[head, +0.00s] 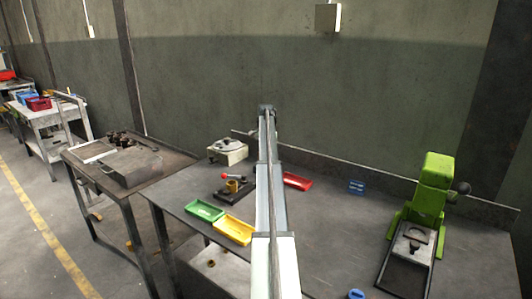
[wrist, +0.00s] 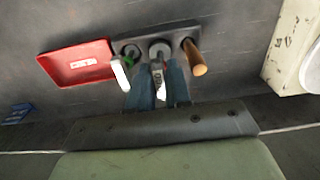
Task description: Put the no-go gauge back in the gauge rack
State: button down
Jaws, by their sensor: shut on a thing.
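My gripper (wrist: 160,92) is shut on a narrow silver-grey piece (wrist: 158,76), which I take as the no-go gauge. A round grey end (wrist: 160,48) shows just beyond it, over the middle of the dark gauge rack (wrist: 178,36). I cannot tell whether the held gauge is seated in the rack or only above it. In the rack, an orange-brown handle (wrist: 196,58) stands on the right and a green-marked piece (wrist: 128,60) on the left.
A red tray (head: 297,181) lies beside the rack, and a white box device (head: 228,151) stands on its other side. Green (head: 204,211) and yellow (head: 234,229) trays lie nearer. A green press (head: 430,195) stands right. The bench between arm and press is mostly clear.

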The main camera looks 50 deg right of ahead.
jog(key=shift+f, duration=1.1)
dwell(0.6)
jog(key=c, duration=1)
grip_release()
jog(key=shift+r, duration=0.1)
jog(key=shift+r, duration=4.9)
